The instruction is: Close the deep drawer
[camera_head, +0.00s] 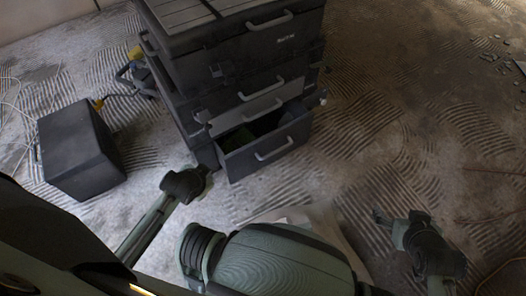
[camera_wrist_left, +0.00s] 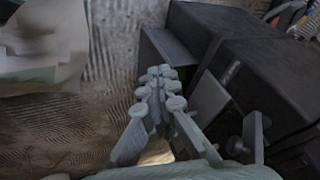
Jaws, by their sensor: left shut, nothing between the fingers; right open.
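The deep drawer (camera_head: 284,139) is the lowest one in a dark stacked tool chest (camera_head: 240,62). It stands pulled out towards me, with a bar handle on its front and a dark greenish content partly visible inside. My left gripper (camera_head: 207,170) is beside the drawer's left side, low near the floor; I cannot tell whether it touches. In the left wrist view my left gripper (camera_wrist_left: 158,78) is shut and empty, with the chest (camera_wrist_left: 255,75) to its right. My right gripper (camera_head: 378,216) is open and empty, to the right of the drawer and well apart from it.
A dark box (camera_head: 75,150) lies on the floor left of the chest. A yellow and black tool (camera_head: 135,75) sits between them. Thin cables lie at far left. Rubble lies at upper right. The ridged floor (camera_head: 345,140) right of the drawer is mostly clear.

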